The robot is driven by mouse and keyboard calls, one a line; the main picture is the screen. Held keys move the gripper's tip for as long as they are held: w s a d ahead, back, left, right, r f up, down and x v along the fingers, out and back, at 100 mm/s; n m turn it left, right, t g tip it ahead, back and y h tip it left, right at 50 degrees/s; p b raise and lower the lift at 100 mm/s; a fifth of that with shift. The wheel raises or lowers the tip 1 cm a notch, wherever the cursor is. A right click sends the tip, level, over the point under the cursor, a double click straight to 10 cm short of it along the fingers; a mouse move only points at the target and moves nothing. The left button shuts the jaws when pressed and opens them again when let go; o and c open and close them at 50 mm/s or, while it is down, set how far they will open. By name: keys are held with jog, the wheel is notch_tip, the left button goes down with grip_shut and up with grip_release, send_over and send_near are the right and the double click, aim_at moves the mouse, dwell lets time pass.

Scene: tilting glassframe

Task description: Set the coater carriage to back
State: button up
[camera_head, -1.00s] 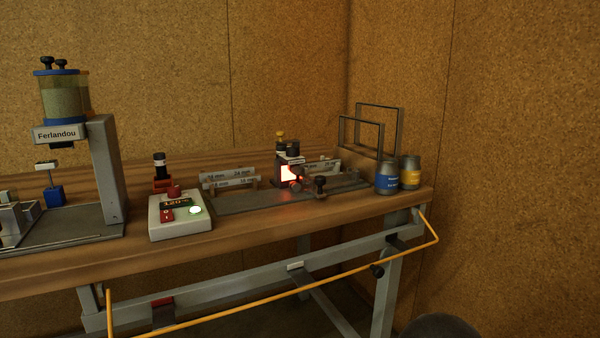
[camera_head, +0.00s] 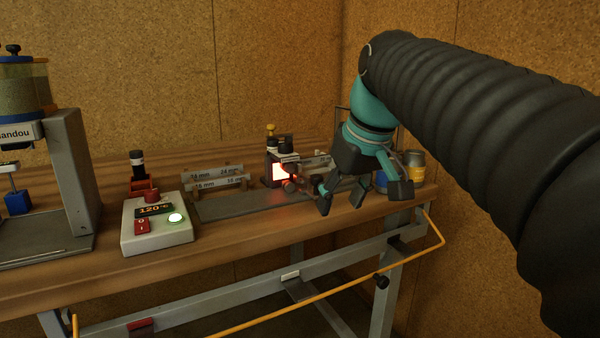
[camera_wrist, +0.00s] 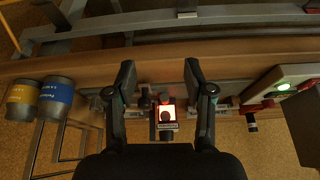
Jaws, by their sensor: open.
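The coater carriage (camera_head: 279,172) is a small dark block with a glowing red-white window, standing on a long grey bed (camera_head: 235,204) on the bench. Dark knobs show on its top and near its front. In the wrist view the carriage (camera_wrist: 167,113) lies between my fingers, further off, with its window lit. My gripper (camera_head: 363,198) hangs open and empty to the right of the carriage in the head view, over the bed's right end. It also shows in the wrist view (camera_wrist: 160,75), fingers apart. The arm hides the bed's right end.
A white control box (camera_head: 157,228) reading 120 °C stands left of the bed. Labelled bars (camera_head: 214,178) lie behind the bed. A yellow-grey jar (camera_head: 414,168) and a partly hidden blue jar (camera_head: 381,181) stand at right. An orange rail (camera_head: 330,275) runs along the bench front.

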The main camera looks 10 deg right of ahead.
aim_at(317, 176)
jog(key=w+d+r+n+g+y, duration=0.1)
jog(key=w+d+r+n, duration=0.3)
jog(key=w+r, duration=0.7)
jog(key=shift+n, duration=0.6)
jog(key=b+x, duration=0.1)
jog(key=x, duration=0.3)
jog(key=a+b+x, duration=0.1)
jog(key=b+x, duration=0.1)
jog(key=x, duration=0.3)
jog(key=b+x, duration=0.2)
jog(key=x, duration=0.2)
jog(key=shift+w+a+f, duration=0.15)
jog(key=shift+w+a, duration=0.1)
jog(key=shift+y, duration=0.3)
grip_shut()
